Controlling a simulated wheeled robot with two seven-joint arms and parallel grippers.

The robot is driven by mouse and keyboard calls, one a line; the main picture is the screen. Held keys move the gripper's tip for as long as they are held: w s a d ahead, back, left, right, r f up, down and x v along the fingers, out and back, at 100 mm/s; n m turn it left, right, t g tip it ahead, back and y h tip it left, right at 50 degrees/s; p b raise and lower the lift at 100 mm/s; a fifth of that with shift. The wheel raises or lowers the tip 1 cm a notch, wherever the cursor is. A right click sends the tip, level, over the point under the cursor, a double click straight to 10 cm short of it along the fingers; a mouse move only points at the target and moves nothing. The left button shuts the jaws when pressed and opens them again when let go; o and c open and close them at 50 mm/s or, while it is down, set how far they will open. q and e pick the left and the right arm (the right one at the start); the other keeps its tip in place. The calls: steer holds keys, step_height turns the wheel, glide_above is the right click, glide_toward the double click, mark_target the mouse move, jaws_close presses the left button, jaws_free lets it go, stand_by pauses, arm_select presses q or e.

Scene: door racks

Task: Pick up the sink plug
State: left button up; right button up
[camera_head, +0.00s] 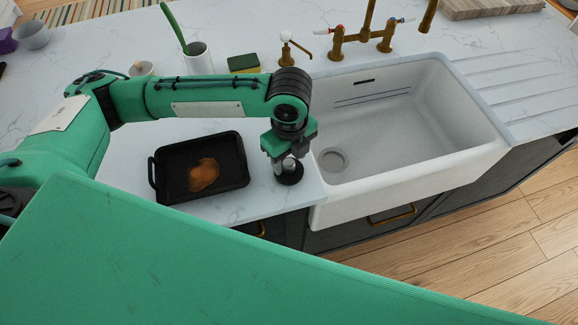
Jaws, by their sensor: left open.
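The sink plug (290,175) looks like a dark round disc with a lighter upper part, on the white counter just left of the sink. My left gripper (287,163) points down right over it, with its fingertips around or just above the plug's upper part; I cannot tell whether they touch. It is open. The gripper hides part of the plug. The white sink (440,120) is to the right, with its round drain (332,160) uncovered. My right gripper is not in view.
A black tray (158,172) with a brown stain or food lies left of the gripper. A sponge (244,64), a cup with a green brush (197,58) and a brass tap (365,40) stand behind. The marble counter's front edge is close to the plug.

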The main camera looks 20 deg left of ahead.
arm_select(q)
steer(key=shift+f, duration=1.3)
steer(key=c, duration=1.1)
steer(key=shift+r, duration=0.1)
